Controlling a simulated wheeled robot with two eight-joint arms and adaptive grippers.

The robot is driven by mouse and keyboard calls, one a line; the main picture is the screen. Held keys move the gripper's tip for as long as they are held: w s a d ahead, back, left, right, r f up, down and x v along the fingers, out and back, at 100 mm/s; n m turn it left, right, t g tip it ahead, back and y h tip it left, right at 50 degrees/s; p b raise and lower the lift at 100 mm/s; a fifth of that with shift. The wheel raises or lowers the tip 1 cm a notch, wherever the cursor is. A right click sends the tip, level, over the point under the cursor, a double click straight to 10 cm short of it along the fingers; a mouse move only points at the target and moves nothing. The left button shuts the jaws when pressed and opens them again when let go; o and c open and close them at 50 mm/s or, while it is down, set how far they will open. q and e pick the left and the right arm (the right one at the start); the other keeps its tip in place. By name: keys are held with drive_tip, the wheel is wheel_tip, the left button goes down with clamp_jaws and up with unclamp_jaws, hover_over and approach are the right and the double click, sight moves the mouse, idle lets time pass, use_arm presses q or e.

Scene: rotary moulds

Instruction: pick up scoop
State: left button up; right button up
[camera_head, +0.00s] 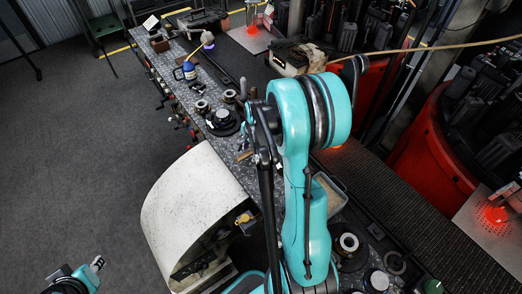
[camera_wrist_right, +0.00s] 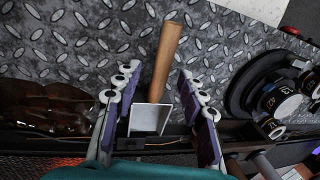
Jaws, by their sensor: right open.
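The scoop shows in the right wrist view, with a round wooden handle (camera_wrist_right: 167,58) and a pale, square, open pan (camera_wrist_right: 150,118). It lies on the diamond-plate bench top, its handle pointing away from my wrist. My right gripper (camera_wrist_right: 157,78) is open, with one purple-padded finger on each side of the scoop. I see gaps between the fingers and the scoop, so it is not gripped. In the head view my right arm hides most of this spot. My left gripper (camera_head: 97,265) is at the bottom left, away from the bench; its jaws are too small to read.
The metal bench (camera_head: 176,95) carries a blue bottle (camera_head: 189,71) and a dark round part (camera_head: 222,121). In the wrist view, dark round parts (camera_wrist_right: 272,98) stand right and a brown shiny object (camera_wrist_right: 45,105) left. Red moulds (camera_head: 435,145) stand at the right.

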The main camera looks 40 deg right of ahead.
drive_tip(key=shift+f, duration=0.35)
drive_tip(key=shift+r, duration=0.1)
clamp_jaws()
